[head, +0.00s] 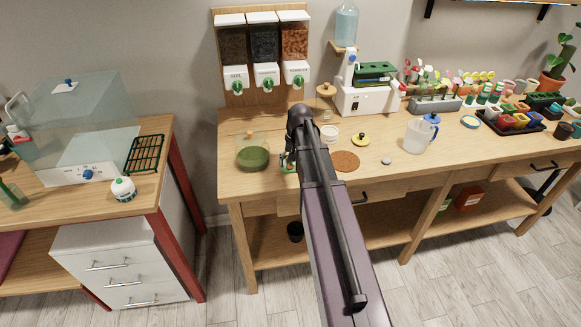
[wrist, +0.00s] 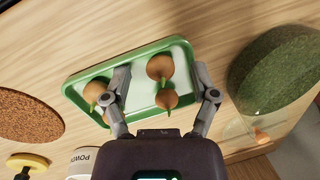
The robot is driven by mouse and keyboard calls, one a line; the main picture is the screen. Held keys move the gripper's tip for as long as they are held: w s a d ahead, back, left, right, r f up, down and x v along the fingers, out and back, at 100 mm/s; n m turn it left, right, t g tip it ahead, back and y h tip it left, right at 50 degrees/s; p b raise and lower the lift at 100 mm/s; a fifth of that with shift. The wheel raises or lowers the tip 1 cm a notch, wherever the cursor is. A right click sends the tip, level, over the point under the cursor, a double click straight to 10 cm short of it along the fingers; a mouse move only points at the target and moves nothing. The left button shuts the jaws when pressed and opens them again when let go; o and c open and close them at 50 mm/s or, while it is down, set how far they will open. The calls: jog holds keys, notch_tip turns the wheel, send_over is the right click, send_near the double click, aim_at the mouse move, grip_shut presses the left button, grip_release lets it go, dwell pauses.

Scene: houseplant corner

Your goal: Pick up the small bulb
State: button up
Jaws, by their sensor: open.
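A pale tray with a green rim (wrist: 78,72) lies on the wooden bench and holds several brown bulbs with green shoots. The small bulb (wrist: 167,98) lies in the tray between my fingers, close to the gripper's palm. A larger bulb (wrist: 159,66) lies just beyond it, and another bulb (wrist: 94,91) is at the left, partly behind my left finger. My gripper (wrist: 162,80) is open over the tray, with nothing held. In the head view my arm hides most of the tray, and my gripper (head: 288,160) shows only in part at the arm's end.
A clear container with green contents (head: 253,157) stands left of my gripper. A round cork mat (head: 346,162), a white tub (head: 330,134) and a yellow knobbed lid (head: 361,140) are to the right. A measuring jug (head: 418,137) stands farther right.

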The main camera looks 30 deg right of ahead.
aim_at(289, 167)
jog(key=c, duration=0.8)
jog(key=shift+r, duration=0.15)
notch_tip(289, 167, up, 3)
jog(key=p, duration=0.3)
jog(key=shift+r, duration=0.1)
jog(key=shift+s+a+r+p, duration=0.1)
jog(key=shift+s+r+p, duration=0.2)
jog(key=shift+p, duration=0.15)
jog(key=s+a, duration=0.1)
jog(key=s, duration=0.4)
jog(key=s+a, duration=0.1)
jog(key=s, duration=0.4)
jog(key=s+a+r+p, duration=0.1)
jog(key=s, duration=0.4)
jog(key=shift+a, duration=0.2)
